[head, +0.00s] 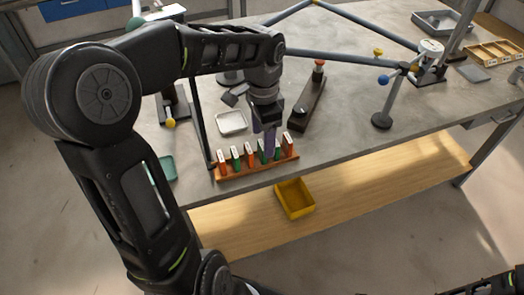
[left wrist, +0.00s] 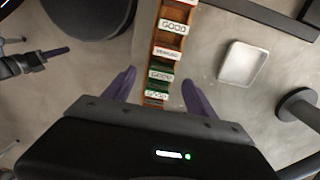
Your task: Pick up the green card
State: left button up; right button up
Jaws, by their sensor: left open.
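Green cards stand in a narrow brown rack (head: 262,171) among orange-red cards on the grey table. One green card (head: 235,158) is near the rack's left part; others are by my left gripper (head: 268,148). In the left wrist view, a green card (left wrist: 160,75) with a white label stands between the open purple fingers of my left gripper (left wrist: 158,90), with another green card (left wrist: 156,94) closer to the palm. The fingers are on either side of the rack, with gaps; no card is gripped. The lower ends of the nearest cards are hidden.
A white tray (head: 231,122) lies behind the rack, and a dark bar with a red knob (head: 319,63) lies to its right. A tubular frame (head: 350,57) on stands fills the back right. A yellow bin (head: 294,198) sits on the lower shelf.

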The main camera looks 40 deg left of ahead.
aim_at(262, 144)
pick_arm(q)
notch_tip(262, 144, down, 5)
jog(key=shift+a, duration=0.15)
dwell(0.6)
jog(key=c, duration=1.4)
jog(key=shift+r, duration=0.15)
notch_tip(262, 144, up, 10)
jog(key=shift+f, duration=0.1)
dwell(0.3)
